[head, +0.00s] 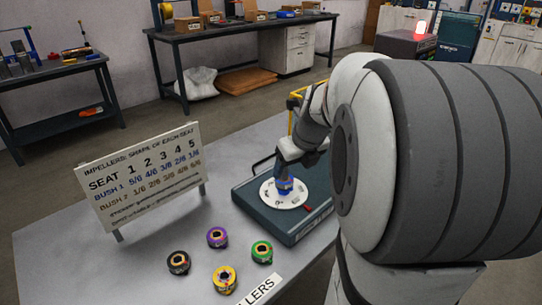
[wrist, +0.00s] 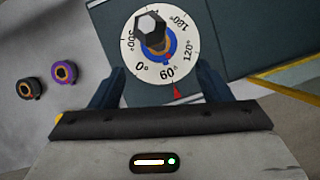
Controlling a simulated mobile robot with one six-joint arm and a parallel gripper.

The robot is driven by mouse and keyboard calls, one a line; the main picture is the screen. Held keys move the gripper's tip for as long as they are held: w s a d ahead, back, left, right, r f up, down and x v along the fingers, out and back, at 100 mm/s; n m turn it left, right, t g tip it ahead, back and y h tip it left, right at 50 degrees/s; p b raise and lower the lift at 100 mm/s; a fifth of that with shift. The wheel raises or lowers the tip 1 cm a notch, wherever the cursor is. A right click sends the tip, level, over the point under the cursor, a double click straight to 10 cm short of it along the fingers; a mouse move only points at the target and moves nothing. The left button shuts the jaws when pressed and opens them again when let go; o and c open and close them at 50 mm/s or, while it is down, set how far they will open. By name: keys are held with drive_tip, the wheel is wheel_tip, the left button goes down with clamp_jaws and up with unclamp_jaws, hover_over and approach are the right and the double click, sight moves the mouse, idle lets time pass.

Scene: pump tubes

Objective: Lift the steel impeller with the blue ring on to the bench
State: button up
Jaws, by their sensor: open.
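The impeller with the blue ring (head: 285,186) sits on a white round dial (head: 271,194) on a dark teal box (head: 311,222). In the wrist view, the blue ring (wrist: 169,58) shows low around a post with a grey hexagonal top (wrist: 150,26). The dial (wrist: 130,47) carries degree marks, with a red pointer at its near edge. My gripper (wrist: 160,78) is open, with its fingers apart on either side of the dial's near part. In the head view, my gripper (head: 288,166) is right over the impeller and partly hides it; contact cannot be told.
On the grey bench (head: 150,235) stand impellers with black (head: 178,262), purple (head: 217,237), green (head: 262,252) and yellow (head: 224,279) rings. A seat-chart sign (head: 143,176) stands at the left. The bench between sign and impellers is clear.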

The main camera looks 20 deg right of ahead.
sight(287, 181)
drive_tip(key=b+x, duration=0.2)
drive_tip(key=x, duration=0.4)
drive_tip(key=shift+w+f, duration=0.1)
drive_tip(key=shift+f, duration=0.25)
drive_tip(key=shift+c, duration=0.2)
drive_tip(key=c, duration=1.3)
drive_tip(key=shift+o, duration=0.2)
drive_tip(key=shift+r+p, duration=0.8)
drive_tip(key=shift+p, duration=0.1)
drive_tip(key=shift+r+p, duration=2.25)
drive_tip(key=shift+p, duration=0.05)
wheel_tip(287, 181, up, 13)
drive_tip(key=p, duration=1.2)
drive_tip(key=shift+p, duration=0.35)
drive_tip(key=shift+f, duration=0.15)
